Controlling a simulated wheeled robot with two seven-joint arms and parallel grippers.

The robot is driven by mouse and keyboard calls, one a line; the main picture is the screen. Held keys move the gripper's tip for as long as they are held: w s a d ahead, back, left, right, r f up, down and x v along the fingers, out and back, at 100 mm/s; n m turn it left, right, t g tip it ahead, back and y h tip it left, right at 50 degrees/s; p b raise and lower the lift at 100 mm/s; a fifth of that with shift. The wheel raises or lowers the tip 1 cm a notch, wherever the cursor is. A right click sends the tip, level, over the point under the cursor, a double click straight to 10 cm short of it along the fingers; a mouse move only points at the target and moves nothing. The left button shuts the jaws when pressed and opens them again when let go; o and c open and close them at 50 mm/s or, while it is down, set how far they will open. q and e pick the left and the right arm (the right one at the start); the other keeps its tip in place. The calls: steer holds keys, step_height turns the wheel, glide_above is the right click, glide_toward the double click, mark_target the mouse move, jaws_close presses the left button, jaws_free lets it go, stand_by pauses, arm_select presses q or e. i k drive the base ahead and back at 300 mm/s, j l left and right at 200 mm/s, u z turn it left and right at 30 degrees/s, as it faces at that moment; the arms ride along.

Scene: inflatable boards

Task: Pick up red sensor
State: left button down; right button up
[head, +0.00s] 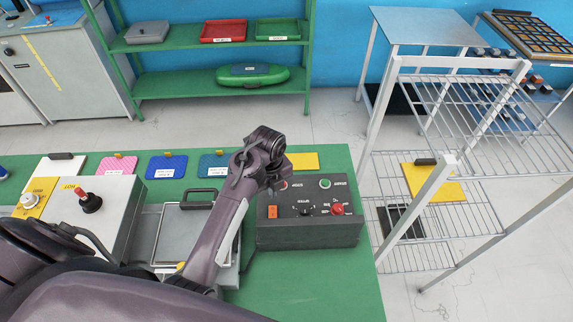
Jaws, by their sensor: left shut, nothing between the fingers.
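I cannot pick out a red sensor for certain. Small dark blocks, one with an orange-red face (537,80), sit on the table at the far right; they are too small to identify. My left arm reaches over the green table (330,285), and my left gripper (277,186) is over the left edge of the black control box (325,232). The gripper is shut and empty, with its fingers partly hidden by the wrist. A red knob (337,209) and an orange switch (272,212) are on that box. My right gripper is not in view.
Pink (117,166), blue (166,167) and yellow (303,161) boards lie along the table's back edge. A grey machine with a red-topped lever (82,194) is at left. A wire rack (455,190) stands right of the table. Green shelves (185,83) hold trays behind.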

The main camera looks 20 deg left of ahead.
mark_target(81, 195)
steer(key=k+j, duration=0.25)
steer(key=k, duration=0.2)
steer(key=k+j, duration=0.25)
steer(key=k, duration=0.25)
steer(key=k+j, duration=0.3)
steer(key=k, duration=0.15)
steer(key=k+j, duration=0.25)
steer(key=k, duration=0.25)
